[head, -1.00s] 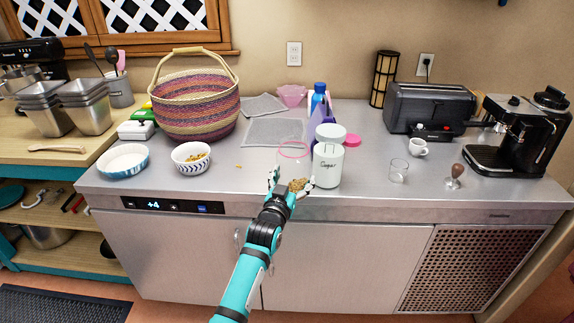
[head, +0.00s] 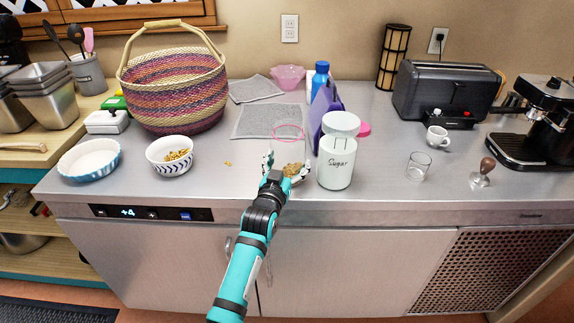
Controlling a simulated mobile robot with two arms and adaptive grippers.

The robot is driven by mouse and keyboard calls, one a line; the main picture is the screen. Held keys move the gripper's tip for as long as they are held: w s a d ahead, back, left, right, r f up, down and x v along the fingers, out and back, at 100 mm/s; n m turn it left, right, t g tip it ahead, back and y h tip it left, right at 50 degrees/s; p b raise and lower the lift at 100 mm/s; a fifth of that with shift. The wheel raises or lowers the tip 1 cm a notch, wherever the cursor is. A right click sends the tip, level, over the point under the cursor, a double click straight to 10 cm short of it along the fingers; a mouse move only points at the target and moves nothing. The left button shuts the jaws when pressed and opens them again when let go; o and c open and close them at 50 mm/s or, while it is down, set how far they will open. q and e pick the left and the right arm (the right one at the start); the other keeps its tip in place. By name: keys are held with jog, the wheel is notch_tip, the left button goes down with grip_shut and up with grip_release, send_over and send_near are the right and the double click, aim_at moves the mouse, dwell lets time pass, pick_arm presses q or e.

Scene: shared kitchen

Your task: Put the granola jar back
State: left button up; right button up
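The granola jar (head: 289,133) is clear glass with a pink rim and granola in its lower part. It is near the counter's front edge, just left of the white sugar jar (head: 338,160). My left gripper (head: 287,165) comes from the front, with one finger on each side of the granola jar, and appears shut on it. The jar's clear wall is hard to see, and I cannot tell whether its base clears the counter. My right gripper is not in view.
A striped basket (head: 180,95), a granola bowl (head: 171,157) and a blue-white dish (head: 90,159) stand left. A purple item (head: 325,108) and blue bottle (head: 320,77) are behind. A glass (head: 418,167) and tamper (head: 482,174) stand right. Grey cloths (head: 268,121) lie behind the jar.

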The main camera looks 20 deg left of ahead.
pick_arm(q)
jog(key=o, duration=0.9)
jog(key=shift+w+a, duration=0.1)
jog(key=shift+c, duration=0.2)
jog(key=o, duration=0.3)
jog(key=shift+s+r, duration=0.1)
jog(key=shift+s, duration=0.45)
jog(key=s, duration=1.1)
jog(key=shift+d+b, duration=0.2)
jog(key=shift+b, duration=0.2)
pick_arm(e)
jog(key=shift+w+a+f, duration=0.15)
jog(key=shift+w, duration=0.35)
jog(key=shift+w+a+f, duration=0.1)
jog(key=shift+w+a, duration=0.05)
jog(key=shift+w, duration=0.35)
pick_arm(q)
jog(key=shift+s, duration=0.1)
